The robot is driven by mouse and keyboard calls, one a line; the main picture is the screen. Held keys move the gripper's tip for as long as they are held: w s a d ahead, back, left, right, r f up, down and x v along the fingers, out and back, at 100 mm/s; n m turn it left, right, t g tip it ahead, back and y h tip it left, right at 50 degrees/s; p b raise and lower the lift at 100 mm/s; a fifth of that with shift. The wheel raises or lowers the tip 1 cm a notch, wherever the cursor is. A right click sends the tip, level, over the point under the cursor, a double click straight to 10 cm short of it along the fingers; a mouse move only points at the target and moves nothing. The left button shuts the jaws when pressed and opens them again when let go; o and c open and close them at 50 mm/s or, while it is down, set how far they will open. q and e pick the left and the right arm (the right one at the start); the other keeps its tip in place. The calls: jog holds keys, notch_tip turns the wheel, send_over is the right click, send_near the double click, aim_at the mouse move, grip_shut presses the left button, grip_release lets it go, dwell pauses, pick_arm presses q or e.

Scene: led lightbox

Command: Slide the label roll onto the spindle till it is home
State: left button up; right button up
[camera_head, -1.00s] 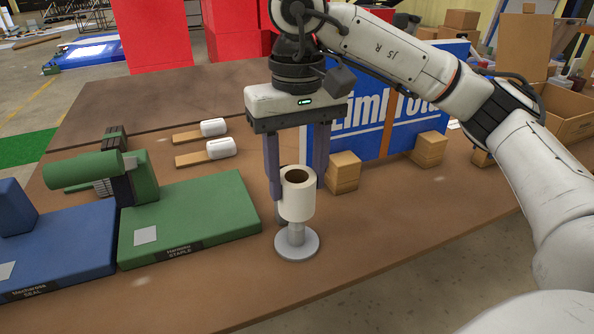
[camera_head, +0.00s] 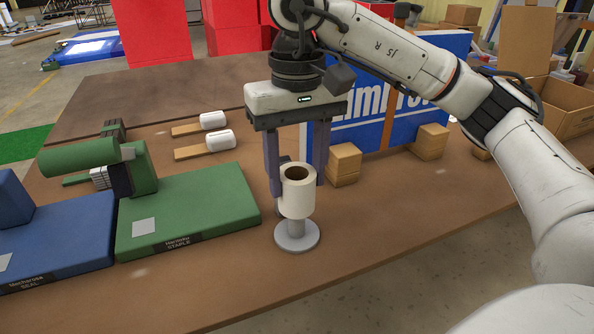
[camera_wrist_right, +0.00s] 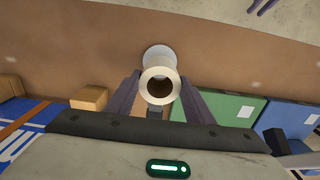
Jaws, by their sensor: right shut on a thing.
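The white label roll (camera_head: 298,200) is upright, with its dark core opening facing up. My right gripper (camera_head: 297,178) is shut on it, with one finger at its left side and the other behind. The grey spindle (camera_head: 296,237) stands on a round base directly below the roll. A short piece of its post shows between roll and base, so the roll is above the base. The upper post is hidden, and the core (camera_wrist_right: 160,87) is too dark to show how far it reaches inside.
A green stapling station (camera_head: 190,208) stands left of the spindle, with a blue sealing station (camera_head: 55,240) beyond. Small cardboard boxes (camera_head: 344,165) and a blue printed panel (camera_head: 380,115) are behind to the right. The brown table (camera_head: 390,215) is clear to the right.

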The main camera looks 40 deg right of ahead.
jog(key=shift+f+b, duration=2.7)
jog(key=shift+f, duration=0.5)
jog(key=o, duration=1.3)
